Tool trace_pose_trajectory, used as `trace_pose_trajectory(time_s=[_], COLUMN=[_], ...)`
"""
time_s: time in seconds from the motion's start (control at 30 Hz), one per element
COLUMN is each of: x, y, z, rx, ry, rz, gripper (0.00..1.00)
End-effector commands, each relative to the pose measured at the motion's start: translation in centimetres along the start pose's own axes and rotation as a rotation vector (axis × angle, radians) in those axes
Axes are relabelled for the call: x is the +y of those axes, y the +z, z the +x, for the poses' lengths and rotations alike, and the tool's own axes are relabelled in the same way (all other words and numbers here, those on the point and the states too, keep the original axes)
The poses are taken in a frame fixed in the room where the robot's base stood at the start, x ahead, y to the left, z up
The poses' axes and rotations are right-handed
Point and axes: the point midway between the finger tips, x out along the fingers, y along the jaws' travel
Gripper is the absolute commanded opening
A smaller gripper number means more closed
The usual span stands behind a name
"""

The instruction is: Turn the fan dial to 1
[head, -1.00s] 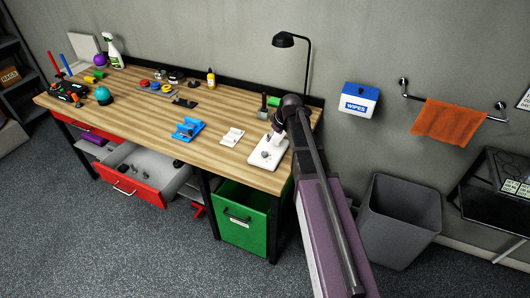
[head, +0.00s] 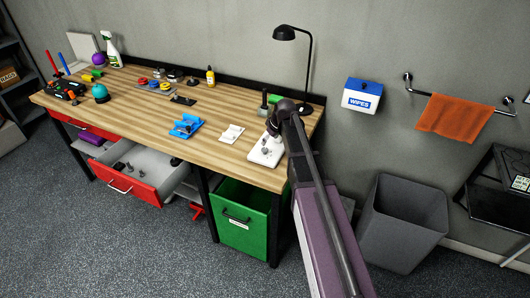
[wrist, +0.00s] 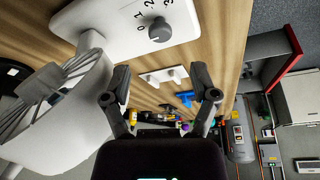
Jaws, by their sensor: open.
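The fan has a white base (head: 266,153) at the front right of the wooden workbench. In the wrist view its base (wrist: 115,28) carries a grey round dial (wrist: 159,30) with the printed numbers 0, 1, 2 and 3 beside it. I cannot tell for sure which number the dial points to. The white round fan head (wrist: 60,120) with its grille fills the left of the wrist view. My gripper (wrist: 162,88) is open and empty, its two fingers apart, with the dial beyond them and not touched. In the head view my arm partly hides the fan.
The workbench (head: 215,108) also holds a white wall-plate-like piece (head: 232,133), a blue holder (head: 186,126) and a black lamp (head: 290,34). An open red drawer (head: 125,188) and a green drawer (head: 240,225) are below. A grey bin (head: 400,225) stands at right.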

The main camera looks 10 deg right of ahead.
Motion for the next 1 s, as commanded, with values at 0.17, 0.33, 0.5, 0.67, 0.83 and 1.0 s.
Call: trace_pose_trajectory(time_s=[0.17,0.33,0.5,0.67,0.83,1.0], x=[0.1,0.1,0.1,0.1,0.1,0.1], y=[0.1,0.1,0.1,0.1,0.1,0.1], z=[1.9,3.2,4.6,5.7,6.5,6.7], rx=[0.000,0.000,0.000,0.000,0.000,0.000], ry=[0.000,0.001,0.001,0.001,0.001,0.001], rz=[0.000,0.001,0.002,0.002,0.002,0.002], gripper=[0.76,0.76,0.76,0.76,0.76,0.76])
